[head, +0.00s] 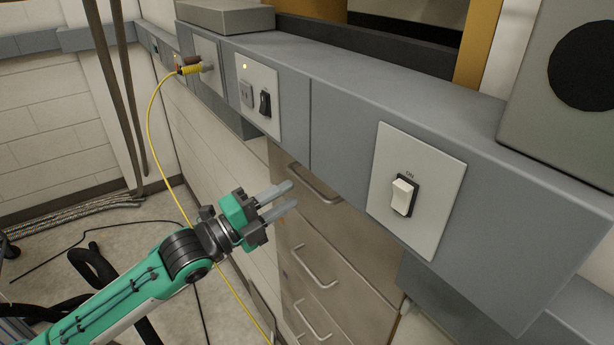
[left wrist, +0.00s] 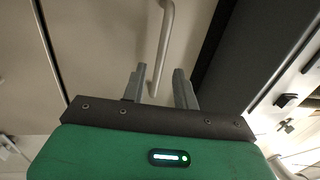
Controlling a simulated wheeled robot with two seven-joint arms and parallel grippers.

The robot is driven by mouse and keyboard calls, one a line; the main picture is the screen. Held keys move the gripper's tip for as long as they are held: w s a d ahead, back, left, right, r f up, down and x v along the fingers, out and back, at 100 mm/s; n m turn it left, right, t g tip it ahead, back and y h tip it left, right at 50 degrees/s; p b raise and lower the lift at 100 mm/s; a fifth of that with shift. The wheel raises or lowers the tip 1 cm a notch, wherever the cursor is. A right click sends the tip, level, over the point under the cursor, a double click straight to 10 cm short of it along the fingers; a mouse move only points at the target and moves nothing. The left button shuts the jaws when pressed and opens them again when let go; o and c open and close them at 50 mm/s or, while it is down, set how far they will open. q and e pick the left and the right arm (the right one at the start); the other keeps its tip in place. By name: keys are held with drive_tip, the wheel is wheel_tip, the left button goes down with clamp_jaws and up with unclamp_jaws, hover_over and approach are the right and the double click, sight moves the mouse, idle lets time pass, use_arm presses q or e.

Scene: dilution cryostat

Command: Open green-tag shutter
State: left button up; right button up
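I cannot make out a green-tagged shutter in either view. My left gripper (head: 283,198) is in the middle of the head view, in front of the drawer fronts and below the grey wall trunking. Its two grey fingers are apart with nothing between them, and they also show in the left wrist view (left wrist: 158,88). There, a metal drawer handle (left wrist: 163,45) appears beyond the fingertips; I cannot tell the distance. A white rocker switch (head: 403,196) marked ON sits on a pale plate to the right of the gripper. My right gripper is not in view.
The grey trunking (head: 340,75) runs along the wall with a black switch (head: 265,103) and a yellow plug (head: 190,69). Its yellow cable (head: 150,130) hangs down behind my left arm. Drawers (head: 335,240) stand below. A grey box (head: 560,100) stands at the right.

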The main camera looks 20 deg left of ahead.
sight(307, 182)
use_arm(q)
drive_tip(key=p+x, duration=0.1)
drive_tip(key=x, duration=0.3)
drive_tip(key=shift+d+r+p, duration=0.1)
drive_tip(key=shift+r+p, duration=0.05)
drive_tip(key=shift+p, duration=0.15)
drive_tip(key=shift+x, duration=0.9)
drive_tip(key=shift+f, duration=0.2)
clamp_jaws()
